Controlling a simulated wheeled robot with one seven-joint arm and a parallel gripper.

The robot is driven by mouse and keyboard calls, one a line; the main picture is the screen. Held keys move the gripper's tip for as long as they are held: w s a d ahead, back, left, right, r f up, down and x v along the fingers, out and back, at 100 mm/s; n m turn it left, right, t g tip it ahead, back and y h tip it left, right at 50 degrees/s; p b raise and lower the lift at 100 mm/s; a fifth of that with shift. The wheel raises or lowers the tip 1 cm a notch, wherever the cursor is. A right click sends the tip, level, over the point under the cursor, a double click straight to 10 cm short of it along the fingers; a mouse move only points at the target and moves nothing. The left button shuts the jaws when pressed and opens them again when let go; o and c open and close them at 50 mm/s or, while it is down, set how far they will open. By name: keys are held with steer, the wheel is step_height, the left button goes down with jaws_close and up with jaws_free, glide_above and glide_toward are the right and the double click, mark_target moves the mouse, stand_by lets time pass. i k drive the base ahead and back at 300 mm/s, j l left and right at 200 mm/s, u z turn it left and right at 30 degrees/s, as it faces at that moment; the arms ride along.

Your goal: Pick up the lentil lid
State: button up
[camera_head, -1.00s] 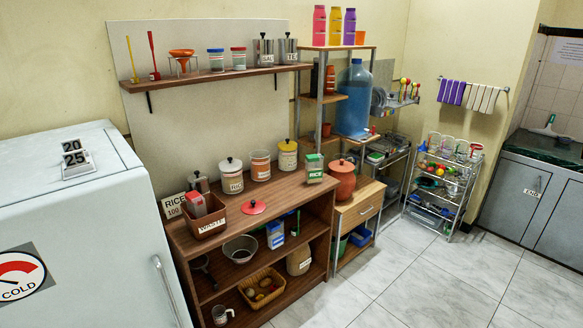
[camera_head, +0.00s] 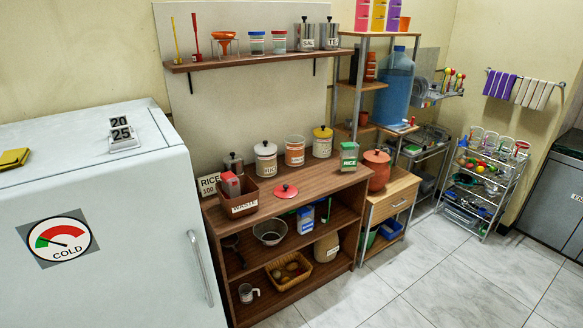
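A round red lid with a small knob (camera_head: 286,191) lies on the brown wooden counter (camera_head: 325,182), near its front edge. No label on it can be read, so I cannot confirm that it is the lentil lid. Behind it stands a canister with an orange label and no visible lid (camera_head: 294,151). Its label is too small to read. A canister with a white lid (camera_head: 265,160) stands to its left, and one with a yellow lid (camera_head: 322,142) to its right. My gripper is not in view.
A waste box (camera_head: 240,204) stands left of the red lid. A green-topped rice box (camera_head: 349,156) and an orange-brown pot (camera_head: 376,170) stand to its right. The fridge (camera_head: 95,215) borders the counter's left. The tiled floor (camera_head: 415,285) in front is clear.

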mark_target(285, 191)
steer(key=i+l+u, duration=0.2)
steer(key=i+u, duration=0.3)
steer(key=i, duration=0.25)
steer(key=i+l+u, duration=0.5)
steer(key=i, duration=0.2)
steer(key=i+l+u, duration=0.45)
steer(key=i+l, duration=0.2)
